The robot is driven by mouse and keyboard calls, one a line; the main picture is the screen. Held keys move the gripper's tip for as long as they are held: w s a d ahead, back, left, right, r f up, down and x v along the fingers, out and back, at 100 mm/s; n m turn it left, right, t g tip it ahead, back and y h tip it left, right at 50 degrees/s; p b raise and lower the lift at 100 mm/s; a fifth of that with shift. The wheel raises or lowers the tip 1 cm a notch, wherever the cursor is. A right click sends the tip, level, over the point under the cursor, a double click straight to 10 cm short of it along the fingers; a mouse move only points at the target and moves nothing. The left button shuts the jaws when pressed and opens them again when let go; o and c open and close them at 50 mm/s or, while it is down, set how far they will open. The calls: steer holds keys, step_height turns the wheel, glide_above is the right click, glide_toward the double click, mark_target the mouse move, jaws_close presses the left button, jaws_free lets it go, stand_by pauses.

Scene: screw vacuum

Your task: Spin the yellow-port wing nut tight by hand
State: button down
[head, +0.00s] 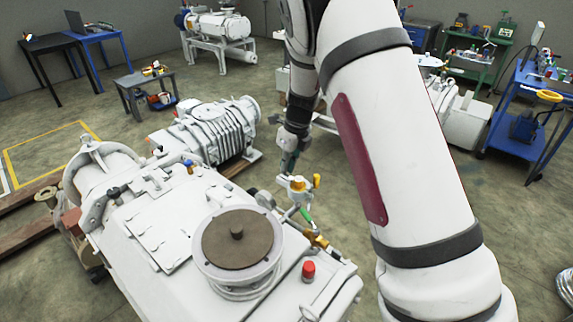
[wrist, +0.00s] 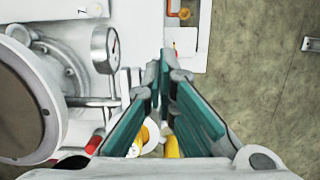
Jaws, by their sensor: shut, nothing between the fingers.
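The yellow port (head: 298,185) is on the side of the white vacuum pump, near the middle of the head view, with an upright yellow piece (head: 316,181) just to its right. The wing nut is too small to make out for certain. My gripper (head: 287,165) points down just above and left of the port; any contact cannot be told. In the wrist view my gripper (wrist: 168,72) is shut and empty, its teal-padded fingers close together. Yellow parts (wrist: 172,147) show low between and behind the fingers, partly hidden.
The pump's white housing (head: 155,235) fills the lower left, with a brown-topped round flange (head: 238,238) and a red cap (head: 308,270). A round gauge (wrist: 105,50) stands left of the fingers. Bare floor (wrist: 255,60) lies to the right in the wrist view.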

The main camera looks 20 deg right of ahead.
steer(key=shift+w+a+f+g+h+b, duration=0.1)
steer(key=shift+w+g+h+b, duration=0.15)
steer(key=shift+g+b, duration=0.2)
steer(key=shift+w+a+f+g+h+b, duration=0.2)
steer(key=shift+g+h+b, duration=0.25)
steer(key=shift+g+b, duration=0.3)
steer(key=shift+w+a+f+g+h+b, duration=0.1)
steer(key=shift+w+g+h+b, duration=0.1)
steer(key=shift+g+h+b, duration=0.35)
steer(key=shift+b, duration=0.35)
steer(key=shift+w+a+f, duration=0.1)
steer(key=shift+a, duration=0.05)
stand_by(0.8)
